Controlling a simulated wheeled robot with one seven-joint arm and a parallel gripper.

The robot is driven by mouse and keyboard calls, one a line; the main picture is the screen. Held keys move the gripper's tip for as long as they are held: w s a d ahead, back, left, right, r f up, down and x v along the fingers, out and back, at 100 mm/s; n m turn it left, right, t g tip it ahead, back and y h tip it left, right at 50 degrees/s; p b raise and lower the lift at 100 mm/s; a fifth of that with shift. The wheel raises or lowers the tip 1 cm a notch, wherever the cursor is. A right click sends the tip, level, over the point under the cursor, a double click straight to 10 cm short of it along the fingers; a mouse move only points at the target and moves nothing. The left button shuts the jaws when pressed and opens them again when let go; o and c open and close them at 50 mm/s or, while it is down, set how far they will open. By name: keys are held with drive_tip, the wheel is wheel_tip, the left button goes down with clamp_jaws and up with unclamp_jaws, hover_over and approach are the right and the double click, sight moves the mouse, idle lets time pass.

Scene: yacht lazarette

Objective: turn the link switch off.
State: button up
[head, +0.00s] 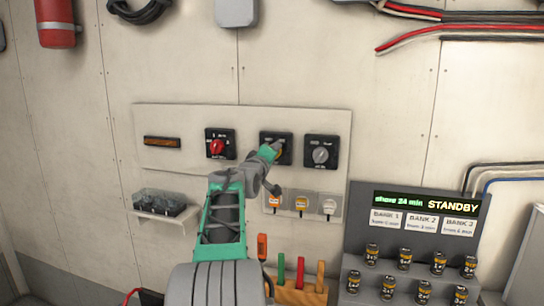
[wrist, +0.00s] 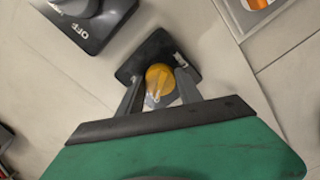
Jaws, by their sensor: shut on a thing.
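Three rotary switches on black plates sit in a row on the pale wall panel (head: 180,115). The left one has a red knob (head: 217,147), and the right one a grey knob (head: 320,155). The middle switch (head: 266,137) is partly hidden by my gripper (head: 273,151). In the wrist view it has a yellow knob (wrist: 159,77) on a black plate (wrist: 150,52). The fingers of my gripper (wrist: 160,84) are shut on this knob, one on each side. The switch names are too small to read, so I cannot tell which is the link switch.
A neighbouring switch plate (wrist: 97,28) with a legible "OFF" is close by in the wrist view. Sockets with plugs (head: 301,204) sit just below the switches. A clear box (head: 160,203) on a shelf is lower left. A bank display reading STANDBY (head: 428,203) is at right.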

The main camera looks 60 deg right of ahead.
idle(0.3)
drive_tip(key=o, duration=1.4)
drive_tip(key=shift+c, duration=0.2)
drive_tip(key=s+a+b, duration=0.1)
drive_tip(key=a+b, duration=0.2)
drive_tip(key=a, duration=0.4)
drive_tip(key=shift+s+a, duration=0.15)
drive_tip(key=shift+a, duration=0.2)
